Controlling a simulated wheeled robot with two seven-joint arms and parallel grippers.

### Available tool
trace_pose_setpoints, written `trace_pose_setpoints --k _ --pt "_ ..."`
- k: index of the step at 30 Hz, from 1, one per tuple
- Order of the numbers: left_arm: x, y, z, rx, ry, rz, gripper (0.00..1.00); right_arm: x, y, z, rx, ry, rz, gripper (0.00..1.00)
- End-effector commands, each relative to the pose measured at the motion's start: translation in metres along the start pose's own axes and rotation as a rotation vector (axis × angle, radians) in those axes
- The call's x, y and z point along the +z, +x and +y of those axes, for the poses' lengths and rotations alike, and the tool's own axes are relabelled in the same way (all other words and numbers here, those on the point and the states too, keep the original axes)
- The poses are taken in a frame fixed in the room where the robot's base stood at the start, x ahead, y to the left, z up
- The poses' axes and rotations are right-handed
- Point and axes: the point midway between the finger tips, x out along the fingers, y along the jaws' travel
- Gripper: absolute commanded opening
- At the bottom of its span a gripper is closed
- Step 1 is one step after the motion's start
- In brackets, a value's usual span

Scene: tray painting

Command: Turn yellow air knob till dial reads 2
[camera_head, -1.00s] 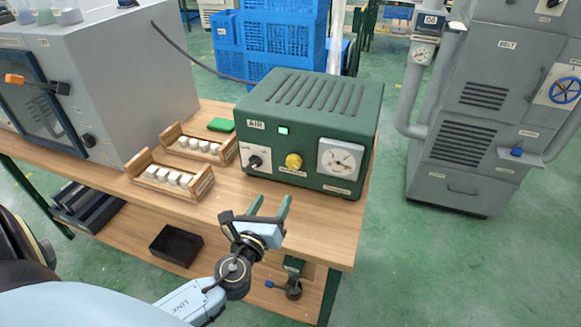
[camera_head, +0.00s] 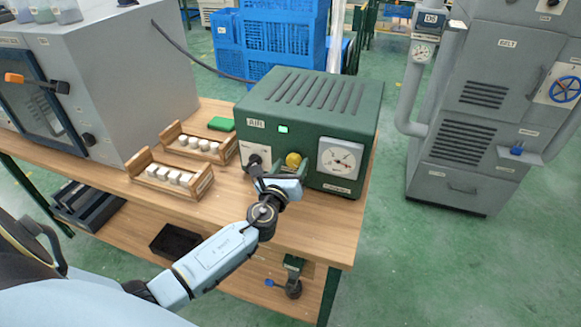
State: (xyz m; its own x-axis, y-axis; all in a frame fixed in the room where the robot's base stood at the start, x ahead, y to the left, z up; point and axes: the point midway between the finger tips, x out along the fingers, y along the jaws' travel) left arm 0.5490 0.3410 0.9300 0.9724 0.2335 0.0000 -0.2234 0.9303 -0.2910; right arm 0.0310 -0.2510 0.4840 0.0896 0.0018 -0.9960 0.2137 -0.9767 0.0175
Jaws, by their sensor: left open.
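The green AIR box (camera_head: 305,112) stands on the wooden bench. Its front carries a yellow knob (camera_head: 293,159), a black knob (camera_head: 254,160) on a white plate, and a round white dial (camera_head: 340,158). The dial's numbers are too small to read. My left gripper (camera_head: 281,167) is open right in front of the yellow knob, with its fingers toward the box front. The fingers are partly hidden behind the gripper body, and I cannot tell whether they touch the knob. My right gripper is not in view.
Two wooden racks with white pieces (camera_head: 170,176) (camera_head: 198,144) sit left of the box, near a green pad (camera_head: 221,124). A grey cabinet (camera_head: 110,80) fills the bench's left end. Bare bench (camera_head: 318,223) lies in front of the box. A grey machine (camera_head: 470,170) stands apart at right.

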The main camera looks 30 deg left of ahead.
Motion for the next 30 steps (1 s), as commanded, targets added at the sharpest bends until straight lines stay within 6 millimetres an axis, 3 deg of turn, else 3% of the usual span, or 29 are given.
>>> trace_pose_setpoints --k 7,18,30 --pt "-0.0002 0.0004 0.0 0.0 0.0 0.001 0.59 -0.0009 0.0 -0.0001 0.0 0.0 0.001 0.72" --pt "-0.0003 0.0001 0.0002 0.001 0.0 0.0 0.14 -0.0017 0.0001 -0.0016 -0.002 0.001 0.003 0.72" --pt "-0.0015 0.0001 0.0005 0.001 -0.096 0.0 0.14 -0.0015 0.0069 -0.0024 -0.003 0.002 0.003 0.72"
